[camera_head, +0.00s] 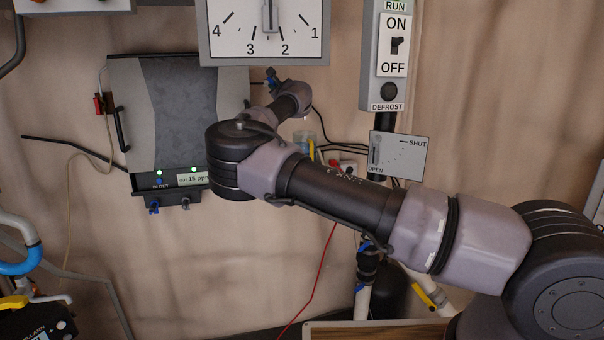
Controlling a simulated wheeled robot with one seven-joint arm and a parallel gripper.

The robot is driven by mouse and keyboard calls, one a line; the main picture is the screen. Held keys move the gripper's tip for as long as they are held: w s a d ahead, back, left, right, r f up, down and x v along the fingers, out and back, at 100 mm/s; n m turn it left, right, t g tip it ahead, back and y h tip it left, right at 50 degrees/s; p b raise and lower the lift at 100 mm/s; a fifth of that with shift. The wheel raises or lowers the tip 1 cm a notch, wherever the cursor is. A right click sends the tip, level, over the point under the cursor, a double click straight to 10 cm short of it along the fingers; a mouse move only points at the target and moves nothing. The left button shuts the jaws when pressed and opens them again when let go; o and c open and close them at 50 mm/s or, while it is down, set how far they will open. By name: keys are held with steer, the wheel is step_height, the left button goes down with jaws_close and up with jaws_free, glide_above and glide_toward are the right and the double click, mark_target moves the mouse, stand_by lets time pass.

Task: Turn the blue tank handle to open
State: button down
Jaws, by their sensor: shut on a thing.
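My arm crosses the view from the lower right to a dark joint at the centre left, then bends back toward the wall. Its far part ends near a small blue valve (271,77) below the dial. My gripper is not distinguishable; the arm hides that area. A dark valve with blue parts (367,247) sits on a white vertical pipe (362,300) beside a dark rounded tank (392,297), partly behind my arm. I cannot tell which blue part is the tank handle. A plate marked SHUT and OPEN (399,157) has a grey slider near its left edge.
A dial (265,33) and an ON/OFF switch (395,45) are above. A yellow handle (423,296) is low right. A blue pipe (18,266) is far left. Cables hang between.

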steer(key=n, duration=0.3)
